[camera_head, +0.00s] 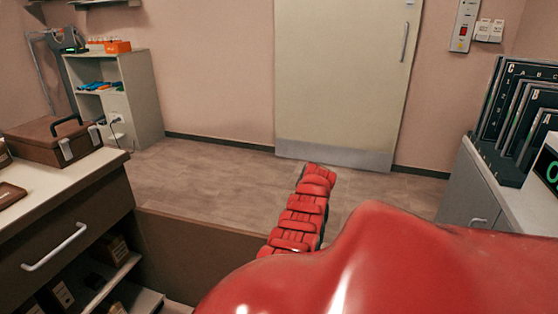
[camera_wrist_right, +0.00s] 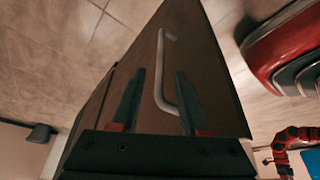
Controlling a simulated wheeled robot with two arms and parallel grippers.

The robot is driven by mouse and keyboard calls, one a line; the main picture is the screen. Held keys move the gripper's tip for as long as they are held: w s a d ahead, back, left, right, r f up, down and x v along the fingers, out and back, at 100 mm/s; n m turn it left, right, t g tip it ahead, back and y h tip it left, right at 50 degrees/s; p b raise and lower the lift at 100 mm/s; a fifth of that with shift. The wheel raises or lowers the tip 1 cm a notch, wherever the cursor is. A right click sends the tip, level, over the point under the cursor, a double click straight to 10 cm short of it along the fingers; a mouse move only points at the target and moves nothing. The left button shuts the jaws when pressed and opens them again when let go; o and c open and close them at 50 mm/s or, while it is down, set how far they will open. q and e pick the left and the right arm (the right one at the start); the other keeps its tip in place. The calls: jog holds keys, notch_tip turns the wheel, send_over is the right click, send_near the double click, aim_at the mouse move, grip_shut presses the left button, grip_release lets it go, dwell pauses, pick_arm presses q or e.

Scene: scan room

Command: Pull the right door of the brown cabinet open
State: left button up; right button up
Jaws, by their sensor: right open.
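The brown cabinet (camera_head: 90,222) stands at the left in the head view. Its right door (camera_head: 195,250) stands swung out from the far end, inner face towards me, and shelves with boxes show inside. In the right wrist view a brown panel with a pale bar handle (camera_wrist_right: 161,75) fills the middle. My right gripper (camera_wrist_right: 160,72) is open, with one dark finger on each side of the handle. I cannot tell whether they touch it. This gripper is hidden in the head view, where a red segmented arm link reaches past the door's edge. My left gripper is not in view.
A brown case (camera_head: 55,138) sits on the cabinet top, above a drawer with a white handle (camera_head: 55,247). A grey shelf unit (camera_head: 140,95) and a closed room door (camera_head: 340,75) stand behind. A grey counter (camera_head: 465,190) is at the right. Floor (camera_head: 215,178) beyond is clear.

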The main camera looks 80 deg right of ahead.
jog(key=v, duration=0.8)
jog(key=shift+p, duration=0.35)
jog(key=shift+w, duration=0.1)
